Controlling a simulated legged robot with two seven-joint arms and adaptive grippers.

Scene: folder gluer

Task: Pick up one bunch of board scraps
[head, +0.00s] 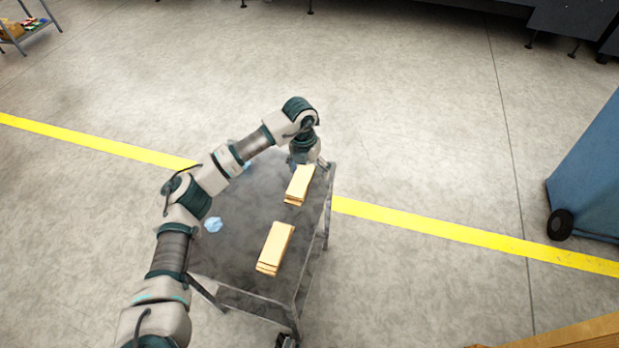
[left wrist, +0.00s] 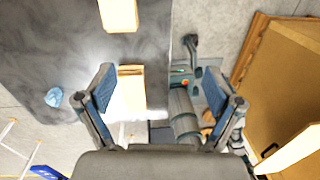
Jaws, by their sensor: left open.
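Two bunches of tan board scraps lie on a grey cart top (head: 235,255). The near bunch (head: 275,248) is toward the front right. The far bunch (head: 299,185) is near the cart's far right corner. My left gripper (head: 309,163) is at the far end of the far bunch, pointing down. In the left wrist view my left gripper (left wrist: 159,82) is open and empty. One bunch (left wrist: 131,85) shows between its fingers, closer to the left finger, and another bunch (left wrist: 118,14) is at the top edge. Contact cannot be told. My right gripper is not seen.
A pale blue crumpled piece (head: 213,225) lies on the cart's left part, with another bluish bit (head: 247,167) partly behind my arm. A blue wheeled bin (head: 590,175) stands at the right. A yellow floor line (head: 430,224) passes the cart. The floor between is clear.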

